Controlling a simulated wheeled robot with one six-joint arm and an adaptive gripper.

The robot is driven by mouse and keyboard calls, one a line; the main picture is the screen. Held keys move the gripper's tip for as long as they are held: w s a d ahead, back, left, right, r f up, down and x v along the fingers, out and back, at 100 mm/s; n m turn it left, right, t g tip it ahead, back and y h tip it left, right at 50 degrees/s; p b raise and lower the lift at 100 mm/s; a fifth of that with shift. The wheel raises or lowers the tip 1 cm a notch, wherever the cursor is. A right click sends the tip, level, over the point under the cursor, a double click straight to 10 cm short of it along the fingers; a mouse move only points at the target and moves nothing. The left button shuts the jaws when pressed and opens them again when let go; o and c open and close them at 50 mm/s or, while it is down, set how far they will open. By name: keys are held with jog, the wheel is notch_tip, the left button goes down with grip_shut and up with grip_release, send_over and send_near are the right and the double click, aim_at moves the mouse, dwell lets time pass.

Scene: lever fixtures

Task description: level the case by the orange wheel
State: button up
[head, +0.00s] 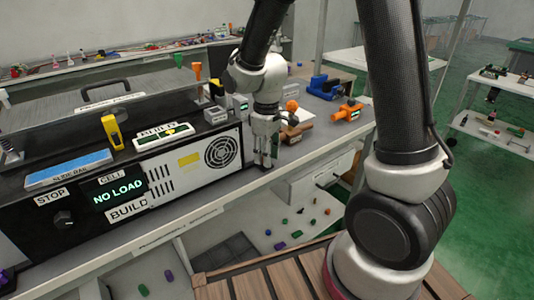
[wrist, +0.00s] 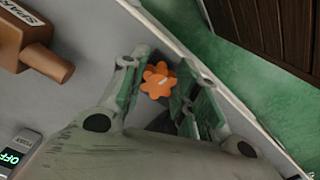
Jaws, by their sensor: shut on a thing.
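The orange wheel (wrist: 158,80), a small knob with a lobed rim, shows in the wrist view between my fingertips. My gripper (wrist: 158,88) is closed around it, with one finger on each side. In the head view my gripper (head: 263,163) points down at the bench's front edge, just right of the case's fan end; the wheel is hidden there. The case (head: 188,165) is a long black box with a pale vented front panel. A green strip gauge (head: 165,135) lies on its top; its exact reading is too small to tell.
A brown block labelled SPARE (wrist: 30,45) lies left of my gripper in the wrist view, near a small box reading OFF (wrist: 22,152). An orange fitting (head: 346,113) and a blue one (head: 322,86) stand farther right on the bench. The case display (head: 118,192) reads NO LOAD.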

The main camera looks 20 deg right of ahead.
jog(key=m, duration=0.3)
jog(key=shift+a+m, duration=0.1)
jog(key=shift+m, duration=0.3)
jog(key=shift+a+m, duration=0.15)
jog(key=shift+m, duration=1.65)
jog(key=o, duration=1)
jog(key=shift+s, duration=0.1)
notch_tip(320, 180, up, 12)
